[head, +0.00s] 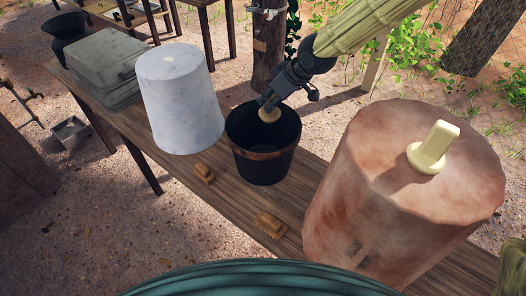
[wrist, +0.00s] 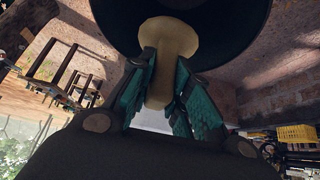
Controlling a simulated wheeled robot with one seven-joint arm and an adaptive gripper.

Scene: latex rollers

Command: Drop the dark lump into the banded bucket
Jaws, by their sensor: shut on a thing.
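The banded bucket (head: 263,165) is dark with a brown band and stands upright on the wooden bench. My gripper (head: 267,103) is over its open mouth, pointing down. In the wrist view my gripper (wrist: 160,75) is shut on a pale tan, knob-shaped piece (wrist: 167,38) with a rounded end and a narrower stem. This piece (head: 269,115) shows at the bucket's mouth in the head view; whether it touches the bucket I cannot tell. A large dark round shape (wrist: 220,35) lies beyond it in the wrist view. I cannot make out a separate dark lump.
A grey-white tapered container (head: 180,105) stands left of the bucket. A large reddish-brown drum (head: 345,190) with a cream handle (head: 434,150) stands to the right. Small brown blocks (head: 271,223) lie on the bench (head: 235,205) in front. A grey-green case (head: 98,65) sits farther left.

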